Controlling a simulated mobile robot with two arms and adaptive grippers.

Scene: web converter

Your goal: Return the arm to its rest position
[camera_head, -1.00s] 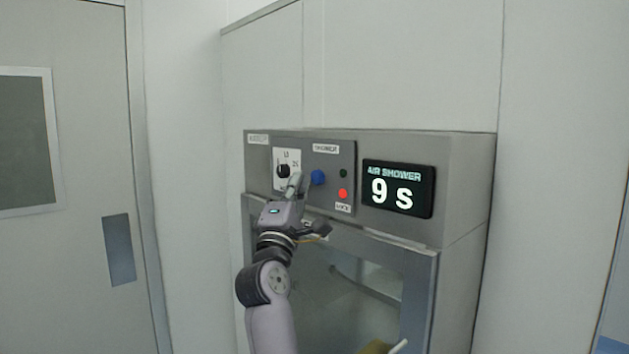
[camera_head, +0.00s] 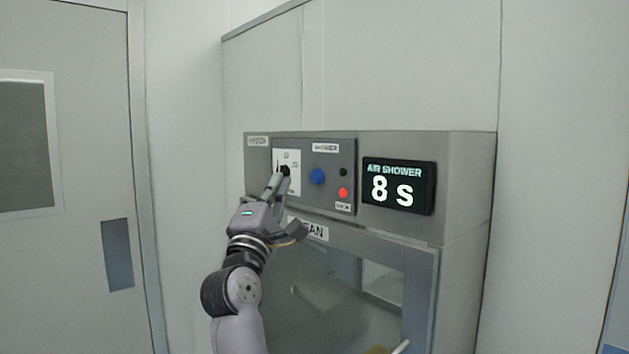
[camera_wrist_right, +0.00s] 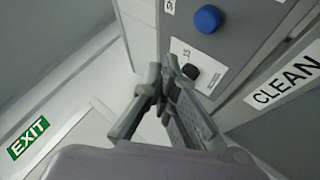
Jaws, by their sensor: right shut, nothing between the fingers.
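My right gripper (camera_head: 275,183) is shut and empty in front of the left end of the control panel (camera_head: 325,200), just below a black knob (camera_head: 285,171) on a white plate. In the right wrist view, the shut fingertips (camera_wrist_right: 170,75) are close to the knob (camera_wrist_right: 190,71); whether they touch it cannot be told. My right arm reaches up from the bottom of the head view. My left gripper is not in view.
The panel also has a blue button (camera_head: 317,177) and a red light (camera_head: 343,193). A display (camera_head: 398,188) reads "AIR SHOWER 8 s". Below is a windowed door (camera_head: 350,290) with a "CLEAN" label. A grey door (camera_head: 75,240) stands at the left.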

